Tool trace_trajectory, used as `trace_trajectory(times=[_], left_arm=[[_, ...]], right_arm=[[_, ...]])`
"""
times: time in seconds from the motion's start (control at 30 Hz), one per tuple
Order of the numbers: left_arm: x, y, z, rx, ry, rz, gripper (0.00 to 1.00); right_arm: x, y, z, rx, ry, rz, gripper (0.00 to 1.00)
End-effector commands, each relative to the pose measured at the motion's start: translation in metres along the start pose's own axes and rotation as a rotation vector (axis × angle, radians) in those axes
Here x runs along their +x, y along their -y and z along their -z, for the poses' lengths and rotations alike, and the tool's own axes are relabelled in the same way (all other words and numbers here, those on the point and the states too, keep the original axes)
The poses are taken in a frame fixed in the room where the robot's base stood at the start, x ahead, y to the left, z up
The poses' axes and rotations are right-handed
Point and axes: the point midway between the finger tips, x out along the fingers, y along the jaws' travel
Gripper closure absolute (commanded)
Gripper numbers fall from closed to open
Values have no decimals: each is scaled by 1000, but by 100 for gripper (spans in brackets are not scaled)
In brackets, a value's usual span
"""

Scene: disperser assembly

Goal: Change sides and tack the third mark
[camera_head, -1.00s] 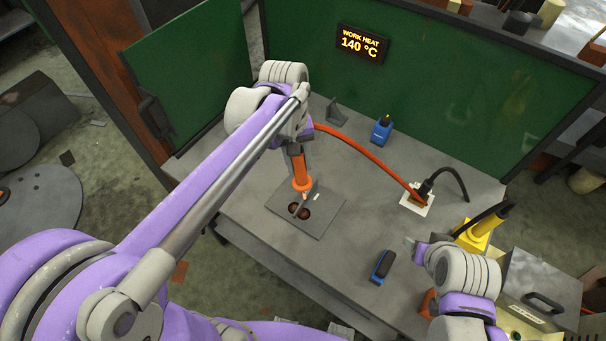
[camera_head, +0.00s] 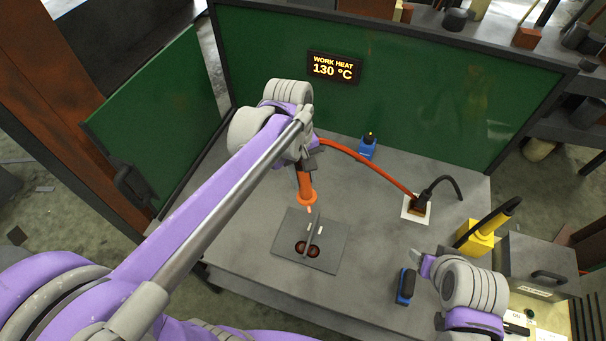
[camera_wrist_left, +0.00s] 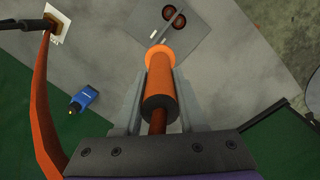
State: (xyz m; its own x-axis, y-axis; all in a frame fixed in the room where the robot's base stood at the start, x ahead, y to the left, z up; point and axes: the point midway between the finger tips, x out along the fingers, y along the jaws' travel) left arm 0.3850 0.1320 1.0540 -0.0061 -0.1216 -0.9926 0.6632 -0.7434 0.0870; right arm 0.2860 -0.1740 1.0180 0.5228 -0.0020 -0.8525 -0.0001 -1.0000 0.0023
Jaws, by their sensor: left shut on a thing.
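My left gripper (camera_head: 303,168) is shut on an orange tool (camera_head: 306,192), which points down. In the left wrist view the tool (camera_wrist_left: 160,72) lies between the fingers, its flared end toward the plate. The grey plate (camera_head: 283,250) lies flat on the table, with a thin grey upright piece (camera_head: 314,229) on it. Two dark red round spots (camera_head: 313,251) sit at the upright piece's near end, one on each side. Small white marks (camera_head: 320,228) show beyond them. The tool's tip is above the plate's far side; contact cannot be told. My right gripper (camera_head: 420,258) is at the right; its jaws are unclear.
An orange cord (camera_head: 372,163) runs from the tool to a brown socket (camera_head: 418,206). A yellow holder (camera_head: 478,238) and grey box (camera_head: 540,265) stand right. The green wall display (camera_head: 334,69) reads 130 °C.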

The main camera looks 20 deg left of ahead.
Motion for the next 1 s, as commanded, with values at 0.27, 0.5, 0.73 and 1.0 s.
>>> trace_trajectory(times=[0.27,0.5,0.73,1.0], left_arm=[[2,0,0,-15,0,-1,100],[19,2,0,-15,1,0,100],[46,5,2,-15,2,1,100],[76,8,5,-15,1,1,100]], right_arm=[[0,0,-1,0,1,0,38],[5,0,-11,0,13,0,38],[15,0,-29,0,32,0,38],[28,0,-49,0,52,0,38]])
